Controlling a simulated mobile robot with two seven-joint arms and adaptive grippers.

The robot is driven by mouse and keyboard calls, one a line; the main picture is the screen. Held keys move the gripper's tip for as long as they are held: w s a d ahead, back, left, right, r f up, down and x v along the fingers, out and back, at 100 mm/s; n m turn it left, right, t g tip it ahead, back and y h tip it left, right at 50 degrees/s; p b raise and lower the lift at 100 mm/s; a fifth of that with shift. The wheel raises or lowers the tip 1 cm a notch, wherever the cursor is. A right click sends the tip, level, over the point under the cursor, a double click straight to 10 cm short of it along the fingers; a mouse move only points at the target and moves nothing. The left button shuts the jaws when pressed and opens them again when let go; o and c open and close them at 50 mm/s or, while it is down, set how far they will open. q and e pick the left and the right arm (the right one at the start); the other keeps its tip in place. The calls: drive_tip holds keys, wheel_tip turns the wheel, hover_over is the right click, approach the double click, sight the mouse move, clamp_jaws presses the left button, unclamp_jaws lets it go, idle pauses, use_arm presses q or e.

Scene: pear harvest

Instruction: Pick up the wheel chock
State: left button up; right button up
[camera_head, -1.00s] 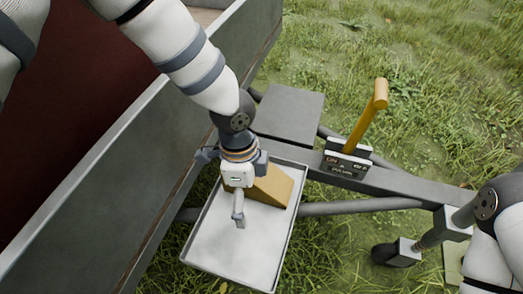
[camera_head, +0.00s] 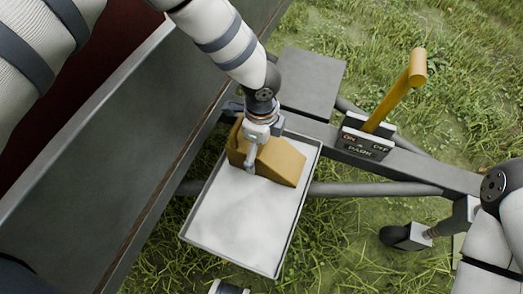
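The wheel chock (camera_head: 277,163) is a yellow-tan wedge. It lies in the far end of a shallow tray with a pale floor and a grey rim (camera_head: 231,262). My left gripper (camera_head: 243,138) is over the chock's taller left end, pointing down. Its fingers look spread, one in front of the chock and the other partly hidden at the far side. Contact with the chock cannot be made out.
A grey trailer wall (camera_head: 105,165) runs close along the tray's left side. A control box (camera_head: 365,143) with a yellow lever (camera_head: 397,92) stands on the beam at right. A flat grey plate (camera_head: 310,83) lies behind the tray. The tray's near part is bare.

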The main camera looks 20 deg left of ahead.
use_arm(q)
drive_tip(key=shift+r, duration=0.1)
drive_tip(key=c, duration=1.8)
